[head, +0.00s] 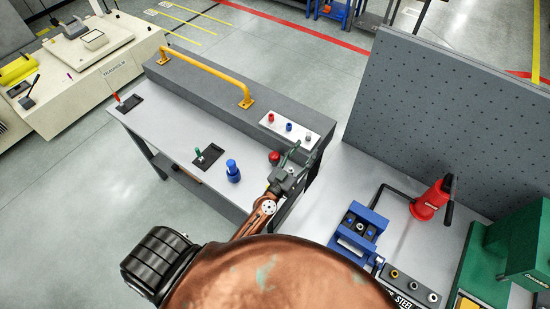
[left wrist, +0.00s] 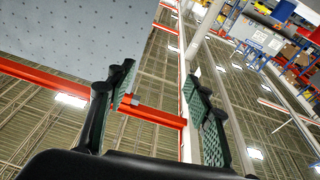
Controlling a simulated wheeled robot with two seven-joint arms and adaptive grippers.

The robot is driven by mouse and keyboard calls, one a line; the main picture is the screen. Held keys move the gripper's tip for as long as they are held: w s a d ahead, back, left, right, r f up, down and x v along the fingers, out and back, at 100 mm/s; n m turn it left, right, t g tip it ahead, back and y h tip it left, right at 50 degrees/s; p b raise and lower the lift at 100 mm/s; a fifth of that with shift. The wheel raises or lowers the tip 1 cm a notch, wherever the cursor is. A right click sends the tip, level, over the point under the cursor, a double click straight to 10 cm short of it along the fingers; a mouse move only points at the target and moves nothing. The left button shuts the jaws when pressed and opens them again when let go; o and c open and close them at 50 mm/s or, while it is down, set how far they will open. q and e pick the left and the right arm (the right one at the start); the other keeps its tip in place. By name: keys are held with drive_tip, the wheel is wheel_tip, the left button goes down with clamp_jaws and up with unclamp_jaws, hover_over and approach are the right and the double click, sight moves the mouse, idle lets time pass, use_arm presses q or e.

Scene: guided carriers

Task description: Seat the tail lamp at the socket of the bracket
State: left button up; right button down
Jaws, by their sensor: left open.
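My left gripper (head: 296,152) is over the right end of the grey bench (head: 170,128), beside a round red part (head: 274,156). In the left wrist view the left gripper (left wrist: 160,95) is open, with nothing between its pads. No part is clearly recognisable as the tail lamp or the bracket. A light plate (head: 305,137) near the gripper carries small red, blue and grey parts. Two dark plates lie on the bench, one with a green part (head: 198,152), one with a red part (head: 117,98). My right gripper is out of view.
A blue bottle-like part (head: 233,170) stands on the bench near its front edge. A yellow rail (head: 205,74) runs along the raised back ledge. At right, a second table holds a blue vise-like fixture (head: 359,227) and a red tool (head: 431,199) below a grey pegboard (head: 450,110).

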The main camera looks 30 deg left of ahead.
use_arm(q)
drive_tip(key=w+a+f+n+g+y, duration=0.1)
drive_tip(key=w+a+f+n+y, duration=0.2)
drive_tip(key=a+n+y, duration=0.4)
drive_tip(key=n+g+y, duration=0.3)
drive_tip(key=g+y, duration=0.2)
drive_tip(key=g, duration=0.5)
approach(276, 159)
drive_tip(key=x, duration=0.5)
drive_tip(key=shift+f, duration=0.2)
drive_tip(key=shift+g, duration=0.3)
drive_tip(key=x, duration=0.7)
drive_tip(key=shift+w+a+f, duration=0.1)
drive_tip(key=shift+w+a, duration=0.1)
drive_tip(key=shift+w, duration=0.05)
drive_tip(key=shift+y, duration=0.3)
drive_tip(key=shift+c, duration=0.2)
drive_tip(key=c, duration=1)
